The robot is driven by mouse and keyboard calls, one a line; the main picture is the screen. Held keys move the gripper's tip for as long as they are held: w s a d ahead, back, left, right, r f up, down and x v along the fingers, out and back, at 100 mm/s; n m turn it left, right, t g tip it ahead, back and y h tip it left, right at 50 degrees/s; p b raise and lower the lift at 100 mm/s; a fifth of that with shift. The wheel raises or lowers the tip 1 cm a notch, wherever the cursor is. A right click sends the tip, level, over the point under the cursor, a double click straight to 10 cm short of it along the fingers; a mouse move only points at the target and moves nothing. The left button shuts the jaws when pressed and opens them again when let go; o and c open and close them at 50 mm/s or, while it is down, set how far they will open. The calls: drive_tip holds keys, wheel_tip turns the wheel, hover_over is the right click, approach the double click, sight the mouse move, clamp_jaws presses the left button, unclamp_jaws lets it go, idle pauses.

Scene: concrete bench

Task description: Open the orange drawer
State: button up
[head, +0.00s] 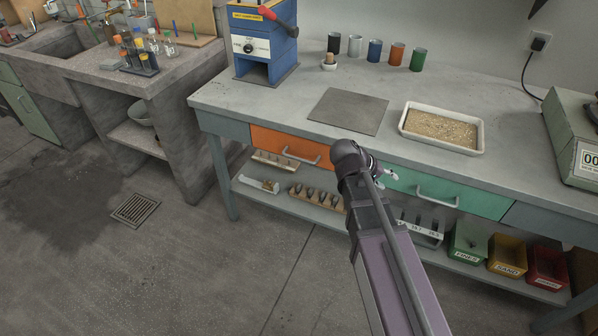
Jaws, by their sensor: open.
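The orange drawer (268,138) is set under the bench top, left of the middle. Its front looks flush with the bench, so it appears shut. A grey bar handle (300,158) is on its front. My arm rises from the bottom right and its dark joint covers the area just right of the orange drawer, hiding its right end.
A green drawer (475,197) with its own handle is to the right. On the bench top (240,98) are a blue press (262,45), a grey mat (348,110) and a sand tray (408,133). The lower shelf holds racks and coloured bins. The floor in front is clear.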

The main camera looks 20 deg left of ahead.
drive_tip(key=a+f+n+t+h+b, duration=0.1)
drive_tip(key=a+f+t+b, duration=0.1)
drive_tip(key=a+b, duration=0.3)
drive_tip(key=w+a+f+n+t+b, duration=0.1)
drive_tip(key=a+f+t+b, duration=0.15)
drive_tip(key=a, duration=0.35)
drive_tip(key=a+f+n+t+h+b, duration=0.1)
drive_tip(key=a+f+t+b, duration=0.1)
drive_tip(key=a+b, duration=0.35)
drive_tip(key=n+t+y+b, duration=0.1)
drive_tip(key=n+t+b, duration=0.2)
drive_tip(key=t+b, duration=0.6)
approach(299, 159)
drive_tip(key=s+a+g+b, duration=0.2)
drive_tip(key=s+a, duration=0.1)
drive_tip(key=shift+s+d+r, duration=0.15)
drive_tip(key=shift+r, duration=0.2)
drive_tip(key=shift+g, duration=0.35)
drive_tip(key=p+x, duration=0.2)
drive_tip(key=x, duration=1.2)
drive_tip(key=shift+p, duration=0.4)
clamp_jaws()
drive_tip(key=shift+s, duration=0.2)
